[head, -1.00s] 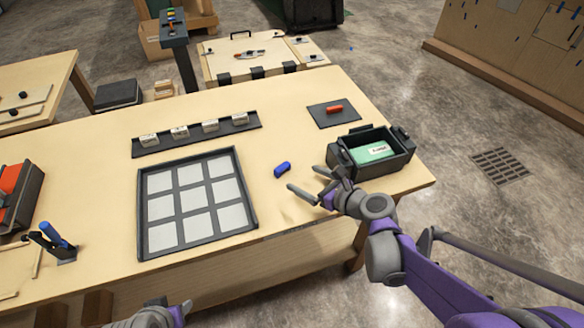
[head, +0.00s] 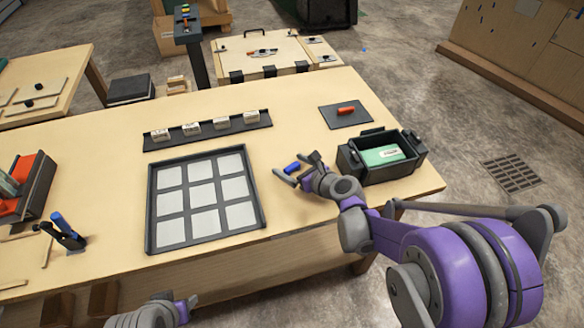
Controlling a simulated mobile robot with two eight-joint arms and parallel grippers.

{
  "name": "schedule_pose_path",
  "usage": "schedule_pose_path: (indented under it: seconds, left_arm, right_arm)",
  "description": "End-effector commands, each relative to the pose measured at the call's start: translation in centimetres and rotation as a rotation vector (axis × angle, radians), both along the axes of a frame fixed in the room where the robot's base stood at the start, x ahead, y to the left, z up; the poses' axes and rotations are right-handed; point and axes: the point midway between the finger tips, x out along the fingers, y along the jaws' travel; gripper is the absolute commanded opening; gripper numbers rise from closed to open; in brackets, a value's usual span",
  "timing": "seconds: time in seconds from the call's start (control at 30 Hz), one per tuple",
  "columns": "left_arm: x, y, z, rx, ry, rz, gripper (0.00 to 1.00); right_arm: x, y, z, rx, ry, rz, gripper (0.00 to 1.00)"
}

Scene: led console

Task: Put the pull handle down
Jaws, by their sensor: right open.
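A small blue piece (head: 292,168), which looks like a pull handle, lies on the wooden bench between the grid tray and the dark bin. My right gripper (head: 294,165) is open, with its fingers on either side of the blue piece. I cannot tell whether a finger touches it. A similar red piece (head: 346,110) lies on a dark mat (head: 334,122) further back. My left gripper (head: 184,308) is at the bottom edge, partly cut off, and its jaws are not clear.
The dark grid tray (head: 254,206) with pale squares lies left of the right gripper. A dark bin (head: 409,170) with a green item stands right, near the bench corner. A rack (head: 160,146) of pale blocks lies behind. Blue-handled pliers (head: 66,231) stand left.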

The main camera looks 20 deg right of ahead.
Motion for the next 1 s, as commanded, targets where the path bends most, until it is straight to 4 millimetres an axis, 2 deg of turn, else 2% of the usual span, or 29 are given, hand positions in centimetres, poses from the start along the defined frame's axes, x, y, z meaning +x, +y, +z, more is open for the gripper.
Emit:
schedule_pose_path:
  seconds: [0.13, 0.17, 0.67, 0.7, 0.87, 1.0]
  left_arm:
    - [0.0, 0.0, 0.0, 0.000, 0.000, 0.000, 0.49]
    - [0.0, 0.0, 0.0, 0.000, 0.000, 0.000, 0.49]
    - [0.0, 0.0, 0.0, 0.000, 0.000, 0.000, 0.49]
    - [0.0, 0.0, 0.0, 0.000, 0.000, 0.000, 0.49]
    - [0.0, 0.0, 0.0, 0.000, 0.000, 0.000, 0.49]
    - [0.0, 0.0, 0.3, 0.000, -0.001, 0.000, 0.49]
  right_arm:
    - [0.0, 0.0, 0.0, 0.000, 0.000, 0.000, 1.00]
    - [0.0, 0.0, 0.0, 0.000, 0.000, 0.000, 0.96]
    - [-0.1, 0.0, 0.0, -0.001, 0.000, 0.000, 0.06]
    - [-0.1, 0.0, 0.0, -0.001, 0.000, 0.000, 0.04]
    - [-0.1, 0.0, 0.2, -0.001, 0.000, 0.000, 0.03]
    - [0.0, 0.0, 1.7, -0.001, 0.000, 0.000, 0.03]
